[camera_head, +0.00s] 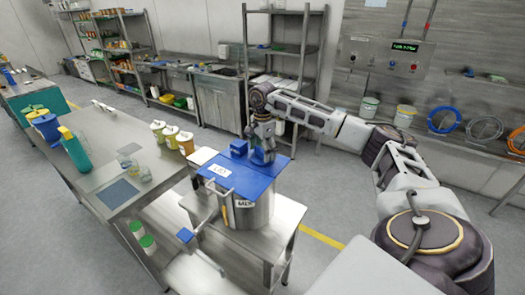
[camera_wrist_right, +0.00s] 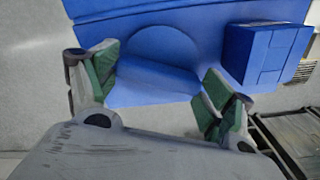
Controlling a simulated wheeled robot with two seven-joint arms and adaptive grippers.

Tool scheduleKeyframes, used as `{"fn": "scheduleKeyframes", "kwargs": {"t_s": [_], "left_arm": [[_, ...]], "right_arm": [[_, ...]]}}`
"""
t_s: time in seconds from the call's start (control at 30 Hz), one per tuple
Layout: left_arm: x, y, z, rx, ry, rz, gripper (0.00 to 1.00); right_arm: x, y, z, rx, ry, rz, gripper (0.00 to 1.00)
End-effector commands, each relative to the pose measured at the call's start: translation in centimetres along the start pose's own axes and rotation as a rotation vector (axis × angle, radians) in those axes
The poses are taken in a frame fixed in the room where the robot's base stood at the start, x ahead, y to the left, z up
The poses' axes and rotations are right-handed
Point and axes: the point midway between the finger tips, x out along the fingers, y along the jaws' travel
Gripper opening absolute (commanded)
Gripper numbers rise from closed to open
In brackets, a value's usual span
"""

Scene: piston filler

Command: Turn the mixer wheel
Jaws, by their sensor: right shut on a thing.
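A steel mixer pot (camera_head: 258,215) marked "MIX" stands on a steel table. Its flat blue lid (camera_head: 250,177) carries a white label. My right gripper (camera_head: 262,157) is over the far right part of the lid, pointing down. In the right wrist view its green-padded fingers (camera_wrist_right: 160,90) stand either side of a blue rounded piece (camera_wrist_right: 160,60) on the lid, and it is shut on that piece. A crank with a blue knob (camera_head: 185,236) sticks out at the pot's front left; no gripper is near it. My left gripper is out of view.
A blue box (camera_head: 239,147) sits on the lid close to my right gripper and also shows in the wrist view (camera_wrist_right: 268,53). A long steel table (camera_head: 122,225) with bottles and glass jars stands to the left. Open floor (camera_head: 335,205) lies right of the mixer.

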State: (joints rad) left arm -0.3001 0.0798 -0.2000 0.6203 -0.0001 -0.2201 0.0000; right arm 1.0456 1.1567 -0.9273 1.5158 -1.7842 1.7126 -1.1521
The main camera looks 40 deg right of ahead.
Motion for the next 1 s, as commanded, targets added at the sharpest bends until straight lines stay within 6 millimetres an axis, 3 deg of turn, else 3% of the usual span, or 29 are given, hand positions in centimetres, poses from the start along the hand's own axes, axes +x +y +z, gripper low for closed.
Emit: {"fn": "scheduleKeyframes", "kwargs": {"t_s": [0.5,1.0], "left_arm": [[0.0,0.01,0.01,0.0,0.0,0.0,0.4],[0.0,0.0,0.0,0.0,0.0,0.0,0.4]], "right_arm": [[-0.23,-0.13,-0.04,-0.34,0.0,-0.006,0.58],[-0.24,-0.13,-0.03,-0.423,0.0,-0.007,0.58]]}}
